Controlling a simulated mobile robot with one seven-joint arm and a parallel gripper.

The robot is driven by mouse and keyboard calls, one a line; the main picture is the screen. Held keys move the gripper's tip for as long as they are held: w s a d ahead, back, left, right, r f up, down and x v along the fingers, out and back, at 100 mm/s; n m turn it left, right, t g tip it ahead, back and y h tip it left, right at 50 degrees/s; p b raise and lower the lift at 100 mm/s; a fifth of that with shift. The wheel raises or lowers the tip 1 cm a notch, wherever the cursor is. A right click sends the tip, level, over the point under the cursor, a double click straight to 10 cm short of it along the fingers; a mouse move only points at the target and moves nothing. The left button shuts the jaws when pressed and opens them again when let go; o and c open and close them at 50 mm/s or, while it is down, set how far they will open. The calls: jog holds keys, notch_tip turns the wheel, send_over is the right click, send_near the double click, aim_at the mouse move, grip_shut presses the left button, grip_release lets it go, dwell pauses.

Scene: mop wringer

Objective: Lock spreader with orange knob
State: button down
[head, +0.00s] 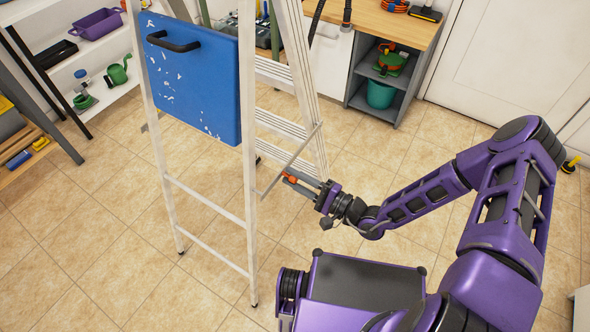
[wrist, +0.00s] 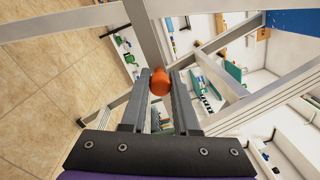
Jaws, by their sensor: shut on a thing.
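The stepladder (head: 252,150) stands open on the tiled floor. Its spreader (head: 291,160) is a thin metal bar running slantwise between the front and rear legs on the right side. My gripper (head: 304,182) reaches in from the right at the ladder's side. In the wrist view its two grey fingers (wrist: 160,92) are shut on the orange knob, one on each side. The knob's far side is hidden.
A blue panel (head: 191,75) with a black handle hangs on the ladder's front. Shelves (head: 95,50) stand at the left, and a wooden-topped workbench (head: 385,24) stands at the back. The floor left of the ladder is clear.

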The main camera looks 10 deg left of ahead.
jog(key=shift+w+d+f, duration=0.1)
jog(key=shift+f, duration=0.25)
jog(key=c, duration=0.7)
grip_release()
jog(key=shift+o, duration=0.2)
jog(key=r+v, duration=0.1)
jog(key=v, duration=1.6)
jog(key=shift+d+f+p, duration=0.15)
jog(key=shift+f+p, duration=0.3)
